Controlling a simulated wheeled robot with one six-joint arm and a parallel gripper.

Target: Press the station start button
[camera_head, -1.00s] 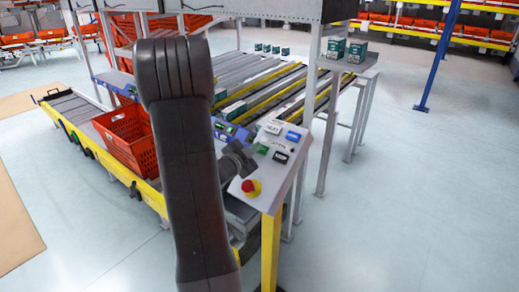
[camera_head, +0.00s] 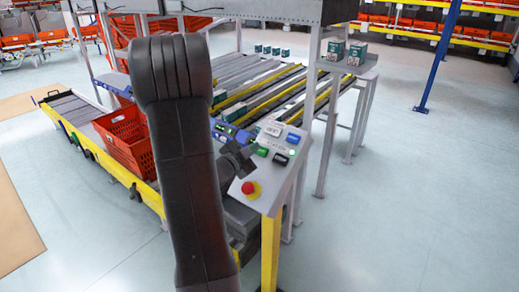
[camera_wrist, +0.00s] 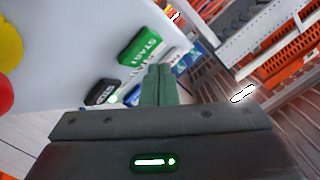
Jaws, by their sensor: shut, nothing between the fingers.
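The green START button (camera_head: 262,152) is on the sloped grey control panel (camera_head: 281,176) in the head view. In the wrist view the START button (camera_wrist: 141,46) is large, above and left of my fingertips. The black STOP button (camera_wrist: 101,92) is below it to the left. My gripper (camera_wrist: 159,70) is shut and empty, its tips close to the START button. I cannot tell if they touch. In the head view my gripper (camera_head: 250,152) is at the panel's left edge, partly hidden by my arm.
A red emergency button (camera_head: 250,188) is on the panel's near corner. White (camera_head: 273,130) and blue (camera_head: 294,138) buttons are on its far part. An orange tote (camera_head: 122,138) is on the conveyor to the left. Open floor lies to the right.

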